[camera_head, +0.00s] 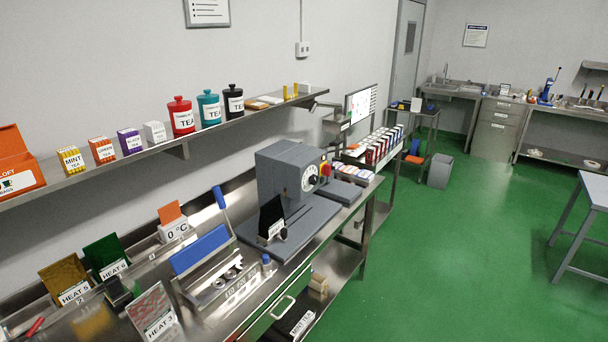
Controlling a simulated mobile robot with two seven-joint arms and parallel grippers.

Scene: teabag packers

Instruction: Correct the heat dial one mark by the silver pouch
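The heat dial (311,177) is a round white-faced dial on the front of the grey sealing machine (284,170), which stands on the steel bench. Its marks are too small to read. A silvery, reddish-patterned pouch (148,303) stands at the bench's near edge behind a card reading "HEAT 3" (160,325). A gold pouch (63,280) stands by a "HEAT 5" card, and a dark green pouch (104,251) by a "HEAT 6" card. A black pouch-like piece (270,216) stands at the machine's front with a small label. Neither gripper shows.
A red-and-yellow switch (325,169) sits beside the dial. A blue-topped metal rack (200,250) and an orange piece with a "0 °C" card (174,230) stand left of the machine. A shelf (185,147) with tea canisters and boxes runs above.

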